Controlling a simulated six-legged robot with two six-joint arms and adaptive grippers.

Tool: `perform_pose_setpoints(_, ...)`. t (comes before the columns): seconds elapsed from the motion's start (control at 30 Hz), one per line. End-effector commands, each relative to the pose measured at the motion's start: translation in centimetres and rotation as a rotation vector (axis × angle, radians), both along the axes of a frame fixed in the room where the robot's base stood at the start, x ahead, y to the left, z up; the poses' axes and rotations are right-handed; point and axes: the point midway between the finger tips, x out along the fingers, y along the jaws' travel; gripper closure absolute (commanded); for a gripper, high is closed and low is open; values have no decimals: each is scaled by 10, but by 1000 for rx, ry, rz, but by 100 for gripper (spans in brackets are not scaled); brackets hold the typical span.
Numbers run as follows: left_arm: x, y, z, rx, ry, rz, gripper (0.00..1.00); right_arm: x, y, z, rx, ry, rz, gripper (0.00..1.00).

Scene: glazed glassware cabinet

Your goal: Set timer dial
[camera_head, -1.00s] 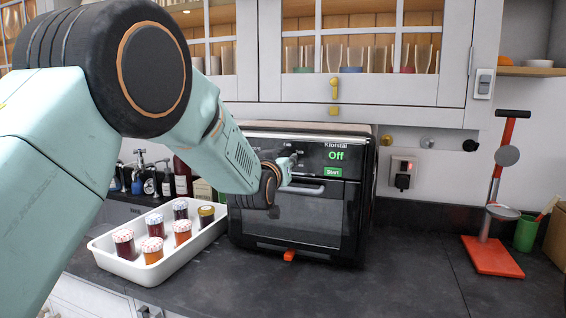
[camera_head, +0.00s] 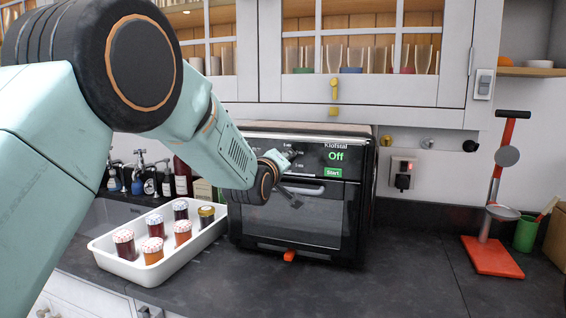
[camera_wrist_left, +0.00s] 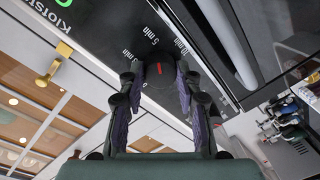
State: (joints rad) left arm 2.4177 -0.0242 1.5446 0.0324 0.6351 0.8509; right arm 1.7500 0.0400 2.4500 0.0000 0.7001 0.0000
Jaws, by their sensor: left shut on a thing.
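The black oven (camera_head: 335,190) stands on the counter; its display (camera_head: 336,156) reads "Off" above a green "Start" label. In the left wrist view, a dark dial with a red mark (camera_wrist_left: 159,68) sits between the fingers of my left gripper (camera_wrist_left: 160,80), which is shut on it. Printed labels "5 min" (camera_wrist_left: 147,43) and "10 min" (camera_wrist_left: 181,48) lie around the dial, and the red mark lies on the side facing them. In the head view, my left gripper (camera_head: 291,167) is at the oven's upper front and hides the dial. My right gripper is out of view.
A white tray (camera_head: 135,275) with several jars stands left of the oven. A red stand (camera_head: 492,256) and a green cup (camera_head: 525,233) are at the right. Glazed cabinets (camera_head: 365,55) hang above.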

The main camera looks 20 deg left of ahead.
Motion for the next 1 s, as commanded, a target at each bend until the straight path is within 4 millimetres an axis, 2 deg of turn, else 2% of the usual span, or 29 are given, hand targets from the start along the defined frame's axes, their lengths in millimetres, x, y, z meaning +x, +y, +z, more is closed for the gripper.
perform_pose_setpoints(0.57, 0, 0, 1, -31, 0, 1, 98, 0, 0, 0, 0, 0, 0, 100)
perform_pose_setpoints(0.6, 0, 0, 1, -31, 0, 1, 65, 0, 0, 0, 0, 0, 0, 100)
perform_pose_setpoints(0.87, 0, 0, 0, -31, 0, 1, 43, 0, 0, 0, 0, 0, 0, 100)
perform_pose_setpoints(1.0, 0, 0, 0, -31, 0, 0, 43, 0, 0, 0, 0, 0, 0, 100)
